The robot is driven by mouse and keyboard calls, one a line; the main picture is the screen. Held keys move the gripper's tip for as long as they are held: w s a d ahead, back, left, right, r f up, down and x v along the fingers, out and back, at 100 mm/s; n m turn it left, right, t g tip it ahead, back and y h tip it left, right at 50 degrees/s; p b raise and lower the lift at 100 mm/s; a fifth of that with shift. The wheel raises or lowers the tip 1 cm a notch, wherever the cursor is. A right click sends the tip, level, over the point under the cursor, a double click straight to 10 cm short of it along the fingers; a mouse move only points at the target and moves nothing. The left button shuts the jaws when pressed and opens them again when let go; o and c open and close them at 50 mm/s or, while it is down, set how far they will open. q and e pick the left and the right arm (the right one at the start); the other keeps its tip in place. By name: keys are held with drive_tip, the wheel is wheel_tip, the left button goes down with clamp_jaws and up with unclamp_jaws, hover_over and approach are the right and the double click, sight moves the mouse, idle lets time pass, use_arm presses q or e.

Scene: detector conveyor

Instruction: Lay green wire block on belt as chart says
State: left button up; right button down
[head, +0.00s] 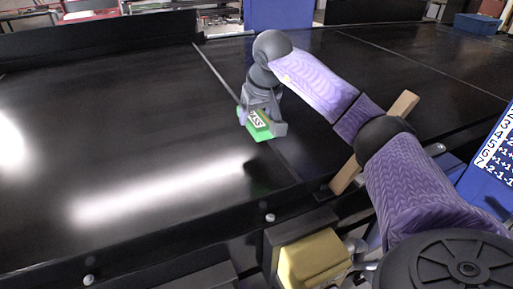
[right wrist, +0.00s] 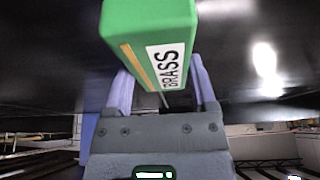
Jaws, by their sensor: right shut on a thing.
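The green wire block (head: 257,132) is in my right gripper (head: 262,118), over the dark belt (head: 110,110) near a thin seam line. In the right wrist view the block (right wrist: 125,22) shows a white label reading BRASS and a yellow stripe. The fingers of my right gripper (right wrist: 162,98) are shut on it. I cannot tell whether its underside touches the belt. The chart (head: 497,150) is a blue board at the right edge, with a column of numbers. It is cut off by the frame. My left gripper is not in view.
A wooden bar (head: 350,172) lies across the belt's near edge, partly behind my right arm. A yellow object (head: 312,260) is below the near edge. A blue bin (head: 478,23) stands at the far right. The belt left of the block is clear.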

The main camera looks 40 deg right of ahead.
sight(263, 122)
wheel_tip(263, 122, down, 8)
drive_tip(key=shift+d+r, duration=0.15)
drive_tip(key=shift+r, duration=0.05)
drive_tip(key=shift+f, duration=0.1)
unclamp_jaws()
drive_tip(key=v, duration=1.2)
